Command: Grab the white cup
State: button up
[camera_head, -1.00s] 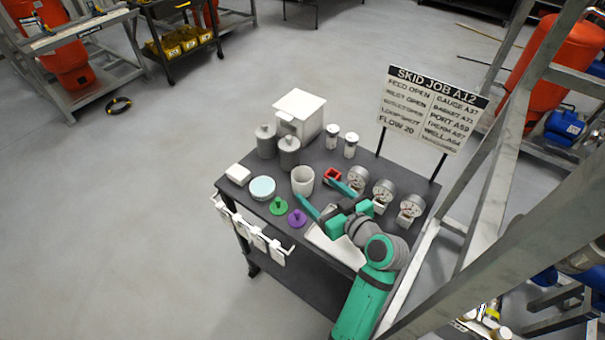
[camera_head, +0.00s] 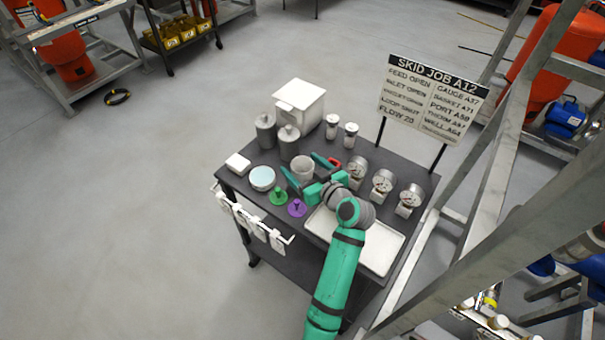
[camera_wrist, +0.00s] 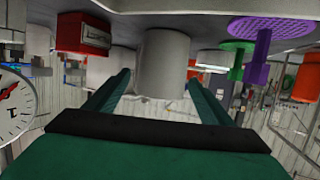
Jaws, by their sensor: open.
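The white cup (camera_head: 302,166) stands on the dark cart top (camera_head: 240,192), in the middle of the other items. My gripper (camera_head: 306,174) is open and low over the table, its teal fingers on either side of the cup's near side in the head view. In the wrist view, which looks upside down, the cup (camera_wrist: 166,60) is a pale cylinder ahead, between the two open fingers (camera_wrist: 158,88). I cannot tell whether the fingers touch it. The cup's lower near part is partly hidden by my gripper in the head view.
A red block (camera_wrist: 82,34), gauges (camera_head: 382,182) and a white tray (camera_head: 385,248) lie right of the cup. Green (camera_head: 278,196) and purple (camera_head: 297,208) knobbed discs sit nearby. Grey canisters (camera_head: 289,142) and a white box (camera_head: 299,102) stand behind.

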jog(key=shift+w, duration=0.15)
jog(key=c, duration=1.1)
